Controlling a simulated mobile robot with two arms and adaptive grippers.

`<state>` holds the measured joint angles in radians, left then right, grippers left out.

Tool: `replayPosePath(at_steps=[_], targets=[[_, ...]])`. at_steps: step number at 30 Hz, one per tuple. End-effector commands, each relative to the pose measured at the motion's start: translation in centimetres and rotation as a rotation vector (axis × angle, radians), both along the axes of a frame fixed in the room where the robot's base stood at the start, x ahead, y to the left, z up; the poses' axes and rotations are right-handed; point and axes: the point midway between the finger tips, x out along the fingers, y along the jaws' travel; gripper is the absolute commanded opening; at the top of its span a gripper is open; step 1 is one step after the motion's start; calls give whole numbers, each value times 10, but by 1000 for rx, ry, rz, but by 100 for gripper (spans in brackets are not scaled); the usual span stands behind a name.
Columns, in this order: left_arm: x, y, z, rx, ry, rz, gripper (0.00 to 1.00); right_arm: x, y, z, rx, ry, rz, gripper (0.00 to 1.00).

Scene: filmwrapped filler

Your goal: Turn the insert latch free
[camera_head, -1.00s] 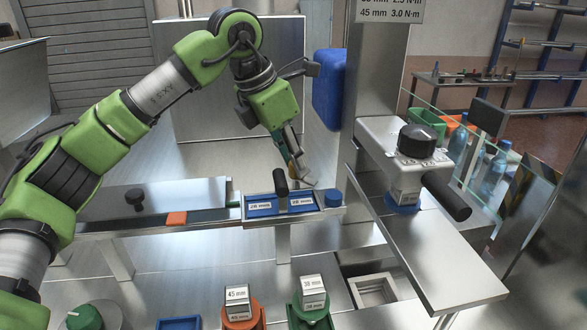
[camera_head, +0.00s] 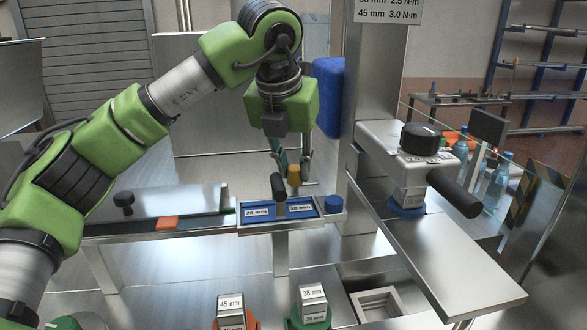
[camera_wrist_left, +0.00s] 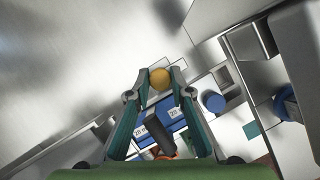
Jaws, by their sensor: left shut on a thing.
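My left gripper (camera_head: 293,178) is above the back edge of the blue insert tray (camera_head: 273,218), pointing down. It is shut on a round yellow knob (camera_head: 294,173), which looks like the latch's knob. In the left wrist view the yellow knob (camera_wrist_left: 160,79) sits between the two fingertips. The tray has two white labels, and a black upright handle (camera_head: 278,187) stands at its middle, in front of the fingers. How the knob joins the tray is hidden. My right gripper is not in view.
A metal press with a black knob (camera_head: 420,138) and a black handle (camera_head: 455,193) stands to the right. Labelled 45 mm (camera_head: 230,306) and 38 mm (camera_head: 312,300) blocks stand in front.

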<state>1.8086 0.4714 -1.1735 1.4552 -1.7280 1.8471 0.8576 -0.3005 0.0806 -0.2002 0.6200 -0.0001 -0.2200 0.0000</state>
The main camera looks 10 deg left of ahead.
Motion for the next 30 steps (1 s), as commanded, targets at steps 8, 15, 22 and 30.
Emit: replayPosePath(at_steps=[8,15,22,30], targets=[[1,0,4,-4,-10,30,0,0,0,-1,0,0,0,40],[1,0,4,-4,-10,30,0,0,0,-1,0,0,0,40],[1,0,3,-3,-7,29,27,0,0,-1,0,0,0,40],[-1,0,7,-1,-5,28,27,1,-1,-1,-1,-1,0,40]])
